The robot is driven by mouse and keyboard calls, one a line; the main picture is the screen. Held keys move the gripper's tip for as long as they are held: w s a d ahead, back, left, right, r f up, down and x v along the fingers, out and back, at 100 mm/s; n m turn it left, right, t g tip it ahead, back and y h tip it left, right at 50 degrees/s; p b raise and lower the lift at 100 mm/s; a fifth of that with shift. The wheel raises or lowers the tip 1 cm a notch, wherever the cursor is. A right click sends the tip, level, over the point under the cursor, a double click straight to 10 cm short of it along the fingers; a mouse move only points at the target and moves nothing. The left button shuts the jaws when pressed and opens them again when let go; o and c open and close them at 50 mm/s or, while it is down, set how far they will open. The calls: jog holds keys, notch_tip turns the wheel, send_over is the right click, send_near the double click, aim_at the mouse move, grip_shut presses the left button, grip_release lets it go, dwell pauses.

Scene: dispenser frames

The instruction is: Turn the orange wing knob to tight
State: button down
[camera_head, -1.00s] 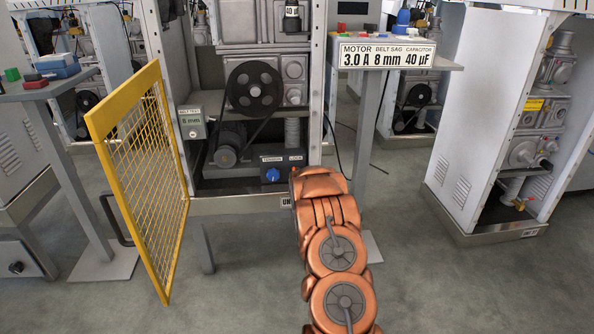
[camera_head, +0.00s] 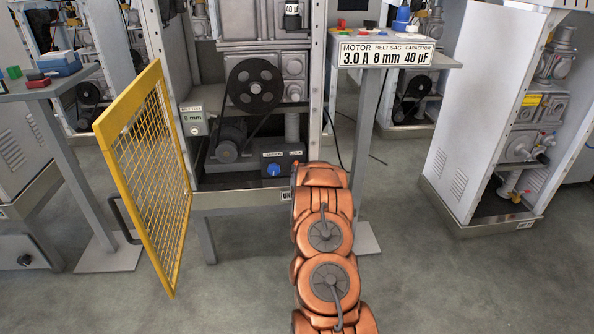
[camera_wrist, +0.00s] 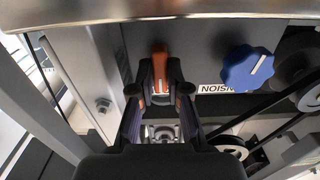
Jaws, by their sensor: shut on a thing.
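The orange wing knob (camera_wrist: 160,66) shows in the wrist view between the two dark fingertips of my gripper (camera_wrist: 161,88). The fingers are shut on it from both sides. Its wing points up and down in that view, with a pale mark near its lower end. Tight and loose markings are not visible.
A blue knob (camera_wrist: 247,67) by the TENSION label sits close beside my gripper; it also shows in the head view (camera_head: 273,169). A pulley and belt (camera_head: 255,86) are above the box. A yellow mesh door (camera_head: 150,165) stands open on the left. A belt-test display (camera_head: 193,119) seems to read 8 mm.

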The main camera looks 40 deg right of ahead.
dwell(0.4)
jog(key=c, duration=1.1)
grip_release()
jog(key=shift+c, duration=0.2)
jog(key=v, duration=1.2)
jog(key=shift+w, duration=0.1)
